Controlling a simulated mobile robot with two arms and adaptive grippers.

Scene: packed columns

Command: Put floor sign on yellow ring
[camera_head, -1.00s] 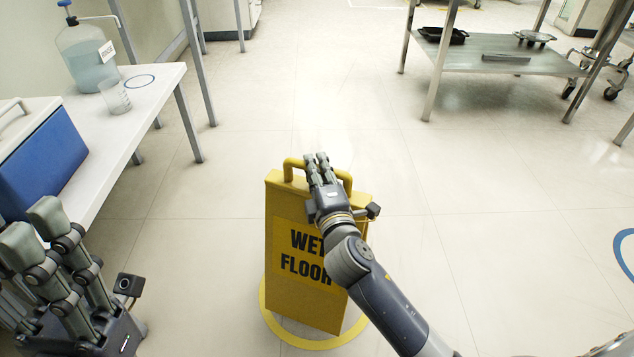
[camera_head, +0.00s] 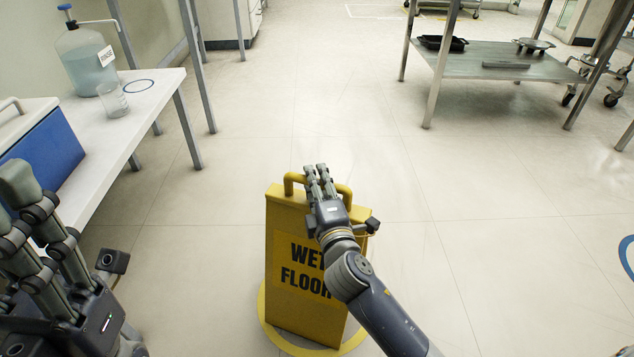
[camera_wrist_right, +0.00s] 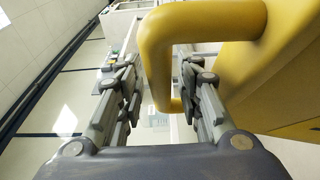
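The yellow floor sign (camera_head: 283,245), marked WET FLOOR, stands upright on the floor in the head view. The yellow ring (camera_head: 286,342) lies flat around its base; part of the ring is hidden behind the sign and cut off by the picture's lower edge. My right gripper (camera_head: 321,180) is at the sign's top handle. In the right wrist view its fingers (camera_wrist_right: 160,95) are apart, on either side of the yellow handle (camera_wrist_right: 157,50), with gaps visible. My left gripper (camera_head: 35,215) is at the lower left, away from the sign, its fingers apart and empty.
A white table (camera_head: 143,103) at left holds a blue-and-white cooler (camera_head: 50,150), a large bottle (camera_head: 85,62) and a clear beaker (camera_head: 113,99). A metal shelf (camera_head: 490,62) with pans stands at back right. The floor behind and right of the sign is clear.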

